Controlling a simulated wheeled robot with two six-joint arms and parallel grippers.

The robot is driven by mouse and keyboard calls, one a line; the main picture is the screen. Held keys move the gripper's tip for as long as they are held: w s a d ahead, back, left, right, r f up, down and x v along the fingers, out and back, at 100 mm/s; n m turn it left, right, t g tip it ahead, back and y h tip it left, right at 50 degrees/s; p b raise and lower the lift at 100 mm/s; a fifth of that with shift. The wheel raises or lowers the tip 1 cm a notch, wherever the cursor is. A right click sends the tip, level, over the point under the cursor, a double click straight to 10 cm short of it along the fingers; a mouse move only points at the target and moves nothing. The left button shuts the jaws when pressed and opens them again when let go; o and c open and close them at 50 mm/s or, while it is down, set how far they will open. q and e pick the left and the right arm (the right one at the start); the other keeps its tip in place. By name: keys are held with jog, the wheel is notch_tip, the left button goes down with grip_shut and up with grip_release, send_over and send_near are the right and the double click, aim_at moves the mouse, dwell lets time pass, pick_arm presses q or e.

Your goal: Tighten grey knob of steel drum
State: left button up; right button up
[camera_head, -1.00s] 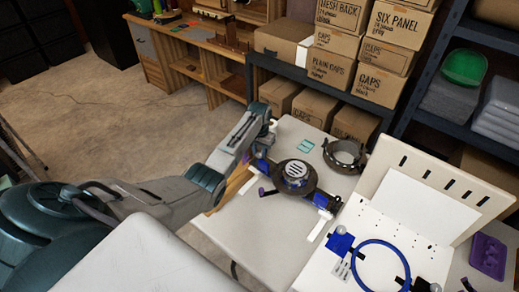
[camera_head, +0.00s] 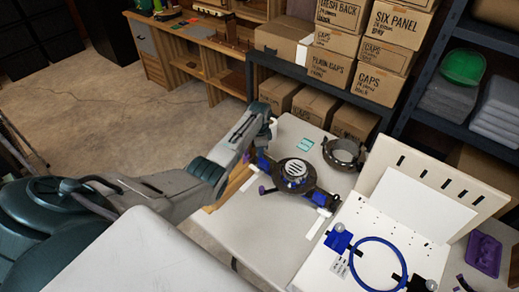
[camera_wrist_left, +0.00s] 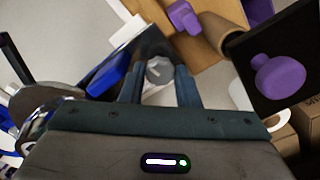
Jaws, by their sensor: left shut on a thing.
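The steel drum (camera_head: 295,174), round and dark with a pale slotted top, sits in a blue-and-black fixture (camera_head: 322,199) on the light table. My left arm reaches from the left to the fixture's far left end, where my left gripper (camera_wrist_left: 158,88) points down. In the left wrist view, the gripper's two fingers are shut on the small round grey knob (camera_wrist_left: 159,68), beside a blue part (camera_wrist_left: 107,76). The knob is hidden behind my wrist in the head view. Part of the round metal drum shows at the left of the wrist view. My right gripper is not in view.
A second metal ring (camera_head: 344,153) and teal cards (camera_head: 304,144) lie behind the drum. A white board with a blue hoop (camera_head: 378,240) is at the right, near a purple tray (camera_head: 484,254). Purple knobs (camera_wrist_left: 280,76) are close to the gripper. Shelves with boxes stand behind.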

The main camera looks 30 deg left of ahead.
pick_arm(q)
jog(key=shift+m, duration=0.9)
jog(key=o, duration=0.9)
jog(key=shift+o, duration=0.4)
jog(key=shift+w+f, duration=0.1)
jog(key=shift+d, duration=0.1)
